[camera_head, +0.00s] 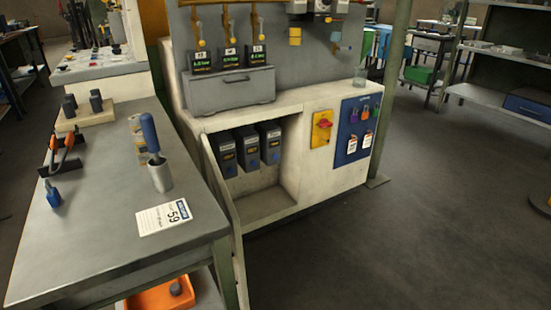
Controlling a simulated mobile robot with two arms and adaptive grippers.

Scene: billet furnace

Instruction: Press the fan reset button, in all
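No button labelled as a fan reset can be made out in the head view. A pale control console (95,62) at the upper left carries small red and dark controls, too small to read. A yellow plate with a red rotary switch (323,124) is on the front of the white cabinet (330,176). Neither of my grippers is in view.
A blue board (357,130) holds tags and padlocks. Open dark floor (430,230) lies at the right.

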